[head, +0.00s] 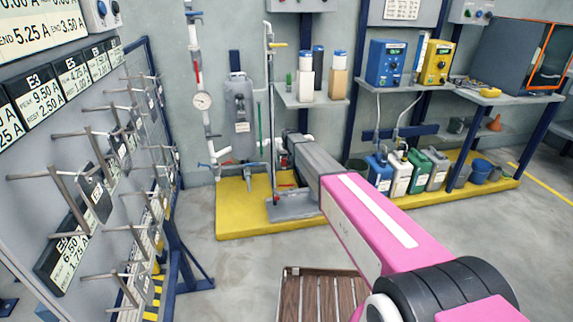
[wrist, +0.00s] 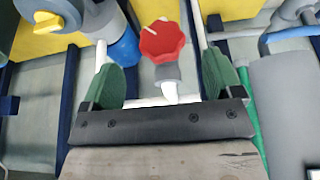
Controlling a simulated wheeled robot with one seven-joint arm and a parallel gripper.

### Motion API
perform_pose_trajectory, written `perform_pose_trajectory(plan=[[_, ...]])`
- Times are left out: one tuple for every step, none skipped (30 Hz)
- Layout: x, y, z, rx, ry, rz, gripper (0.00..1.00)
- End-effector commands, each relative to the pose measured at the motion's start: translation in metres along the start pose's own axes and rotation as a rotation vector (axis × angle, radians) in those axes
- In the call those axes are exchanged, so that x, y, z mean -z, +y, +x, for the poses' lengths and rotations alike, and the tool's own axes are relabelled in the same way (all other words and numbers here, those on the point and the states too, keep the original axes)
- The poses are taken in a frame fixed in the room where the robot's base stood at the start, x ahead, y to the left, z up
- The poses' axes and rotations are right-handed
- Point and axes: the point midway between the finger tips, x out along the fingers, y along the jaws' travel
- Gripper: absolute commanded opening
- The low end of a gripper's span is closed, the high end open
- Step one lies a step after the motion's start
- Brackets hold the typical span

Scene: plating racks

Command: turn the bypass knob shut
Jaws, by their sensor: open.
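A red lobed knob (wrist: 162,41) with a thin white mark shows at the top middle of the wrist view. It sits on a grey collar with a white pipe. No label is readable on it, and I cannot pick it out in the head view. My gripper (wrist: 162,64) is open, with one green-padded finger on each side of the white pipe. The knob lies between the fingers' lines and beyond their tips. It appears apart from both pads. In the head view my arm reaches toward the pipe rig, and the fingertips cannot be made out.
In the wrist view a yellow knob (wrist: 48,20) is at upper left, and a grey cylinder (wrist: 283,105) is at right. In the head view a yellow plinth (head: 235,215) carries the piping. A rack (head: 120,170) with pegs stands at left.

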Motion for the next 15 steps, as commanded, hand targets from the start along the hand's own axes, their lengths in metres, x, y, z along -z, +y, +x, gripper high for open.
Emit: perform_pose_trajectory(plan=[[0.002, 0.0, 0.011, 0.0, 0.0, 0.0, 0.85], [0.002, 0.0, 0.017, 0.0, 0.0, 0.0, 0.85], [0.002, 0.0, 0.024, 0.0, -0.001, 0.0, 0.85], [0.002, 0.0, 0.03, 0.0, -0.002, 0.0, 0.85], [0.002, 0.0, 0.035, 0.0, -0.002, 0.0, 0.85], [0.002, 0.0, 0.042, 0.0, -0.001, 0.0, 0.85], [0.002, 0.0, 0.047, 0.0, -0.001, 0.0, 0.85], [0.002, 0.0, 0.051, 0.0, 0.0, 0.0, 0.85], [0.002, 0.0, 0.056, 0.0, 0.0, 0.0, 0.85], [0.002, 0.0, 0.059, 0.0, 0.0, 0.0, 0.85], [0.002, 0.0, 0.061, 0.0, 0.0, 0.0, 0.85], [0.001, 0.0, 0.064, 0.0, 0.0, 0.0, 0.85], [0.001, 0.0, 0.066, 0.0, 0.0, 0.0, 0.85], [0.001, 0.0, 0.067, 0.0, 0.0, 0.0, 0.85], [0.0, 0.0, 0.067, 0.0, 0.0, 0.0, 0.85]])
